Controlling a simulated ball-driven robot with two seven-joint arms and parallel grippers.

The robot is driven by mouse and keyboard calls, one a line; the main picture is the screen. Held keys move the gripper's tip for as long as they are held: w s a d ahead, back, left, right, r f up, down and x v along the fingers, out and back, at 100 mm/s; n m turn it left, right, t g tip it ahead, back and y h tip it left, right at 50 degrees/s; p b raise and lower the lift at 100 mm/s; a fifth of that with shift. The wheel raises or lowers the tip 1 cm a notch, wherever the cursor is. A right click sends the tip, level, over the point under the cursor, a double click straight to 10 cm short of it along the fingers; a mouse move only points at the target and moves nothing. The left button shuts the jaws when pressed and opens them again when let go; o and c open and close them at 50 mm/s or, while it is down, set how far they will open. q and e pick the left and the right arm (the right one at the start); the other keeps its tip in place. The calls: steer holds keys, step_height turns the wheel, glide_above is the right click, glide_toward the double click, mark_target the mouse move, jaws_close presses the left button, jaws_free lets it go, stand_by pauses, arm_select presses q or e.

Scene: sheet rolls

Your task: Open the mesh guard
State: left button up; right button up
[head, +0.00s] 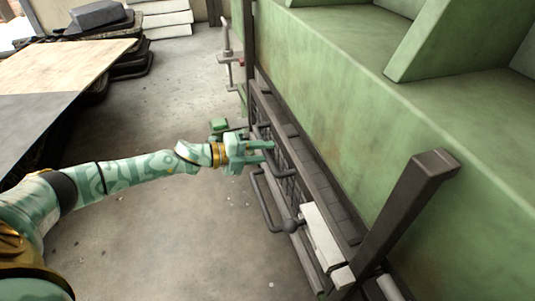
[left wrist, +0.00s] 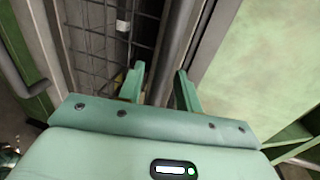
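The mesh guard (head: 283,155) is a dark metal frame with wire grid along the front of the green machine, seen in the head view. Its wire grid (left wrist: 95,30) also fills the upper left middle of the left wrist view. A dark bent handle bar (head: 267,207) sticks out from the guard's near part. My left gripper (head: 271,151) is open, with its fingers pointing at the guard's upper part. In the left wrist view, a dark bar (left wrist: 178,45) runs up beyond and between the parted fingers (left wrist: 159,85); I cannot tell whether they touch it. My right gripper is out of view.
The large green machine body (head: 330,90) fills the right side. A dark post (head: 405,210) rises at the near right. A table with a pale board (head: 60,65) and stacked dark pads (head: 130,60) stand at the left. Concrete floor lies open between.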

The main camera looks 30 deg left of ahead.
arm_select(q)
steer(key=shift+w+d, duration=0.4)
steer(key=shift+w, duration=0.05)
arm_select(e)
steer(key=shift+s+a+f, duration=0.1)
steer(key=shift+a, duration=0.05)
arm_select(q)
jaws_close()
steer(key=shift+r+p, duration=0.3)
steer(key=shift+r, duration=0.1)
step_height(320, 180, up, 23)
steer(key=p, duration=1.8)
steer(key=shift+p, duration=0.4)
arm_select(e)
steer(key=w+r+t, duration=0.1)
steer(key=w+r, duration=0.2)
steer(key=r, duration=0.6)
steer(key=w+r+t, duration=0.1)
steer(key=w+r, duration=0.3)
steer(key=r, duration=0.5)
